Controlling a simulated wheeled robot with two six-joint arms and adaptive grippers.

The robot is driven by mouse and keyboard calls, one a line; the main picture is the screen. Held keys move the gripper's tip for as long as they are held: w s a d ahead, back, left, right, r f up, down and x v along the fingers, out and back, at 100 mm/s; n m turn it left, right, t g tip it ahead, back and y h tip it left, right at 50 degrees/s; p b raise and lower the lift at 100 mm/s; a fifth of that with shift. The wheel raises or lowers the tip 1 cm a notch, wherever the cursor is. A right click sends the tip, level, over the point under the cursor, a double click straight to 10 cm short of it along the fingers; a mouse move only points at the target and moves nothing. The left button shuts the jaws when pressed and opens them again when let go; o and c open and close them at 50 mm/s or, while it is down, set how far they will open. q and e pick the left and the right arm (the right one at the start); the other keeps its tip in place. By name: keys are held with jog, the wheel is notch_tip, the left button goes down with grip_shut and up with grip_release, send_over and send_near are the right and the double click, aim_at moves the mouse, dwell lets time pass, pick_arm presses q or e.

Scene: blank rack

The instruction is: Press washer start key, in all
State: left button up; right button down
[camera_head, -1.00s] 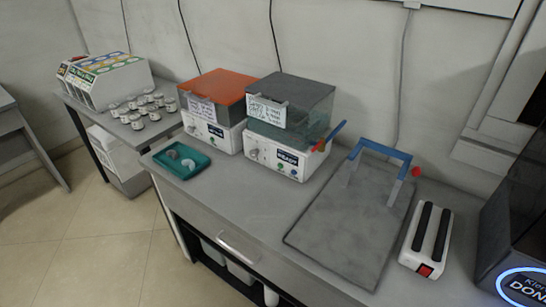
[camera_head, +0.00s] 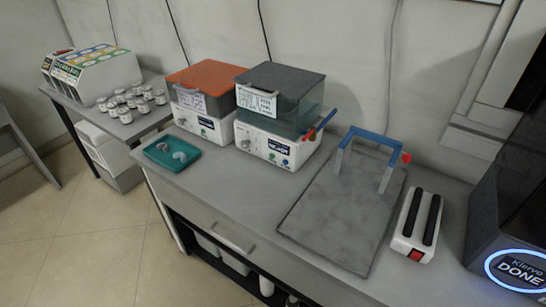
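The likely washer is a dark machine (camera_head: 510,215) at the right edge, cut off by the frame. Its round blue-lit display (camera_head: 518,269) reads "DONE" with a word above it like "Klervo". Two white devices with knobs and small buttons stand at the back of the bench: one with an orange lid (camera_head: 205,78) and one with a grey lid (camera_head: 280,76). The grey-lidded one has a green and a blue button (camera_head: 284,162) on its front. I cannot tell which part is a start key. Neither of my grippers is in view.
A grey slab with a blue-topped frame (camera_head: 372,137) and a white block with two black bars (camera_head: 417,225) stand on the bench (camera_head: 215,205). A teal tray (camera_head: 158,152) lies at its left end. Several small jars (camera_head: 126,115) stand on a side table.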

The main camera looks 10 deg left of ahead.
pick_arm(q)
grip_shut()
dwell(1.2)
